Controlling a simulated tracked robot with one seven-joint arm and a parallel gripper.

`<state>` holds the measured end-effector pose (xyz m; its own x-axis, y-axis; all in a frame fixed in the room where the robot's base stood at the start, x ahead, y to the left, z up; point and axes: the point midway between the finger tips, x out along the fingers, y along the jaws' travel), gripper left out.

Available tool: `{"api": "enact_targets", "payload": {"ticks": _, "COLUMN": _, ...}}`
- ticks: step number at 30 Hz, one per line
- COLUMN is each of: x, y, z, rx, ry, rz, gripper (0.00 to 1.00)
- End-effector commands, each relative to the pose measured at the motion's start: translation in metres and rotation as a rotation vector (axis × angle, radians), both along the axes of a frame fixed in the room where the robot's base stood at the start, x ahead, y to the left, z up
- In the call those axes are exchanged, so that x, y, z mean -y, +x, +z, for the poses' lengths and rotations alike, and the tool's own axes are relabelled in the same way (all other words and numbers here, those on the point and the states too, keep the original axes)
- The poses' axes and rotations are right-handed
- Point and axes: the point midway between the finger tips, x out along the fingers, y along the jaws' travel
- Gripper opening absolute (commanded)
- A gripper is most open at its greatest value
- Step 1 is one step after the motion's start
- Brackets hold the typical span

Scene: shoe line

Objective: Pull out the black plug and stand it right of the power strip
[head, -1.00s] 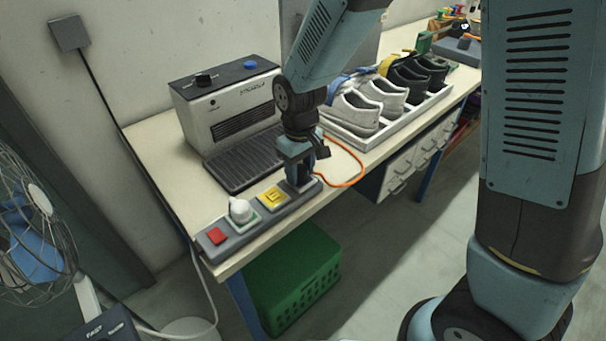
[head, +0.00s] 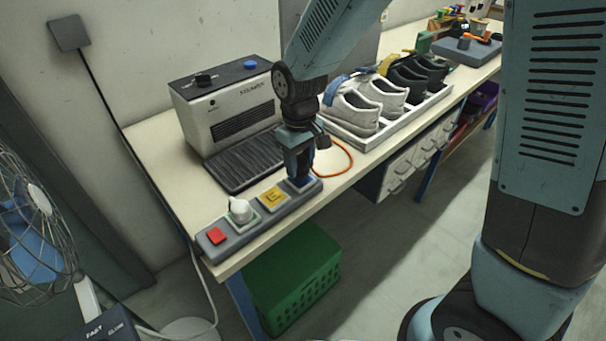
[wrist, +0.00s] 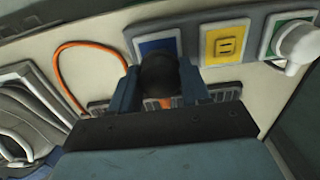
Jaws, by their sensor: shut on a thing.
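The grey power strip (head: 264,222) lies along the near edge of the bench, with red, green, yellow and blue parts on top. My gripper (head: 299,176) is over its right end, at the blue socket (wrist: 156,44). In the wrist view my gripper (wrist: 160,88) is shut on the black plug (wrist: 159,73), whose rounded top shows between the fingers. The plug is over the blue socket; I cannot tell whether its prongs are clear. In the head view the fingers hide the plug. An orange cord (head: 348,167) loops on the bench right of the strip.
A white plug (head: 240,211) sits in the green socket; the yellow socket (head: 272,196) is empty. A white steamer box (head: 222,112) with a dark grille stands behind. A tray (head: 352,139) of shoes is at right.

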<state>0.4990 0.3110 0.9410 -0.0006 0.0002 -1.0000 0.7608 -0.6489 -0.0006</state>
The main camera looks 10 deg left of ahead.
Motion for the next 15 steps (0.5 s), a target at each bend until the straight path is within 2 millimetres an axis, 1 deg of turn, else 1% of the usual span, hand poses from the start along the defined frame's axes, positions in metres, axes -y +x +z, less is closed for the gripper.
{"api": "enact_targets", "payload": {"ticks": 15, "x": 0.000, "y": 0.001, "z": 0.017, "rx": 0.001, "ry": 0.002, "rz": 0.000, "gripper": 0.00}}
